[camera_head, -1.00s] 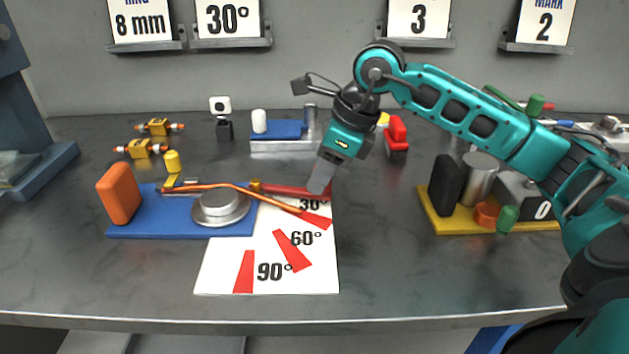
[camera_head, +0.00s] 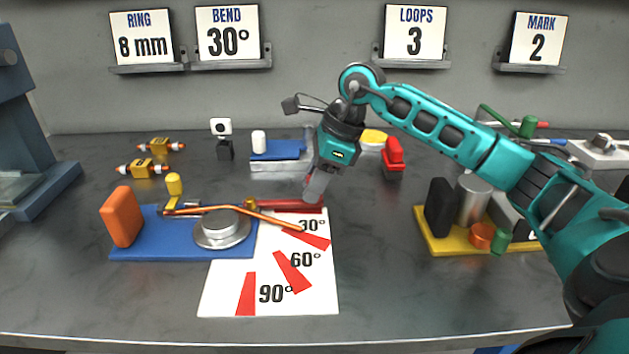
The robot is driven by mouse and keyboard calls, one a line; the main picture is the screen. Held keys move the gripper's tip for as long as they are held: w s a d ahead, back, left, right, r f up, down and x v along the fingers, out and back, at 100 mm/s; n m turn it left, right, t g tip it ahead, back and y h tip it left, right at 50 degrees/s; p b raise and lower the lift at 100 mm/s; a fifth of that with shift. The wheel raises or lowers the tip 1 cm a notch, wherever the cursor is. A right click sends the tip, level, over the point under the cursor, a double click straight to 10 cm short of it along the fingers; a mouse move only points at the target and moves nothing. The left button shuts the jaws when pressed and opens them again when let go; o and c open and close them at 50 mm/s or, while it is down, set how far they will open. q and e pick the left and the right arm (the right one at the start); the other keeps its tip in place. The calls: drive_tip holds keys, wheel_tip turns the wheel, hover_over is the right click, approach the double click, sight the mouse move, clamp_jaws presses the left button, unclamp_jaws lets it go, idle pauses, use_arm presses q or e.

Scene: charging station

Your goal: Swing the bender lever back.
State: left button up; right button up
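The bender has a blue base (camera_head: 140,246), a round metal disc (camera_head: 222,228) and an orange block (camera_head: 121,217). A copper rod (camera_head: 270,217) lies across it, bent slightly toward the front at its right end. The red bender lever (camera_head: 290,208) points right, just behind the 30° mark on the white angle card (camera_head: 225,290). My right gripper (camera_head: 312,197) points down at the lever's outer end, its grey fingertips at or touching it. The fingers overlap from this side, so whether they grip the lever is unclear. My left gripper is not in view.
A red item (camera_head: 393,158) and a blue-topped metal fixture (camera_head: 276,152) stand behind the bender. A yellow tray (camera_head: 440,243) with several parts is at right. Signs hang on the wall; the BEND sign (camera_head: 227,33) reads 30°. The table between card and tray is clear.

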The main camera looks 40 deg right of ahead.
drive_tip(key=o, duration=0.4)
drive_tip(key=shift+r, duration=0.1)
drive_tip(key=p+v, duration=0.2)
drive_tip(key=v, duration=1)
drive_tip(key=shift+s+d+r+p, duration=0.15)
drive_tip(key=shift+r+p, duration=0.1)
drive_tip(key=shift+p, duration=0.1)
